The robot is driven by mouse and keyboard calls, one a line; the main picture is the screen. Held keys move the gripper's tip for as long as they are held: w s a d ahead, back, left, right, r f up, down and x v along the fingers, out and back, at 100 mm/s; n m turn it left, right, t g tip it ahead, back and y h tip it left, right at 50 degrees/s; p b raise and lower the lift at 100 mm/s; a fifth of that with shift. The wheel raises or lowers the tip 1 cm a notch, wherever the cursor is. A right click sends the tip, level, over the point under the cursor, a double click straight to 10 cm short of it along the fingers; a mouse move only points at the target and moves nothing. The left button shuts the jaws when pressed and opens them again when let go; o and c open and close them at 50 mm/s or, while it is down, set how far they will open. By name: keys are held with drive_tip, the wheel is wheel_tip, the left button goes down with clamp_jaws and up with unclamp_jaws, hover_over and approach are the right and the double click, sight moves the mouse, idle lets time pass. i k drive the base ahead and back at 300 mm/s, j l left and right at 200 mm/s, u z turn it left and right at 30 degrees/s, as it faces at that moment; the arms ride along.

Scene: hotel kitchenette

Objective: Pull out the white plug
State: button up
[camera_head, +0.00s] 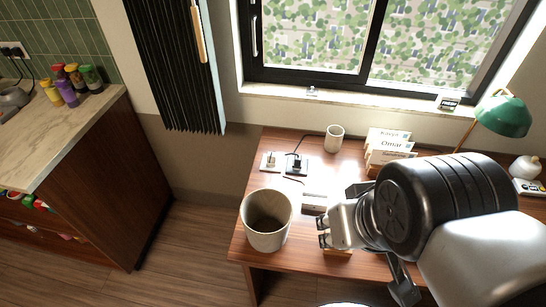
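A light socket plate with a small white plug (271,158) on it lies on the desk at the back left. Just right of it, a dark plate holds a black plug (297,163) with a black cord. My gripper (322,232) reaches in from the right, low over the front of the desk. Its two fingertips are apart, with nothing seen between them. It is well to the front and right of the white plug and touches neither plug. My arm hides part of the desk's right side.
A beige bin (268,240) stands left of my gripper, close to its fingertips. A cup (334,138), name cards (390,143) and a green lamp (503,115) are farther back. A white box (314,201) lies between gripper and plugs. The desk's left edge is near the plates.

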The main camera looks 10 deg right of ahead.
sight(271, 157)
drive_tip(key=j+z, duration=0.2)
drive_tip(key=j, duration=0.4)
drive_tip(key=j+z, duration=0.2)
drive_tip(key=j, duration=0.45)
drive_tip(key=k+j+z, duration=0.2)
drive_tip(key=j, duration=0.4)
drive_tip(key=i+j+z, duration=0.3)
drive_tip(key=i+j, duration=0.25)
drive_tip(key=i+j+z, duration=0.3)
drive_tip(key=i+j, duration=0.4)
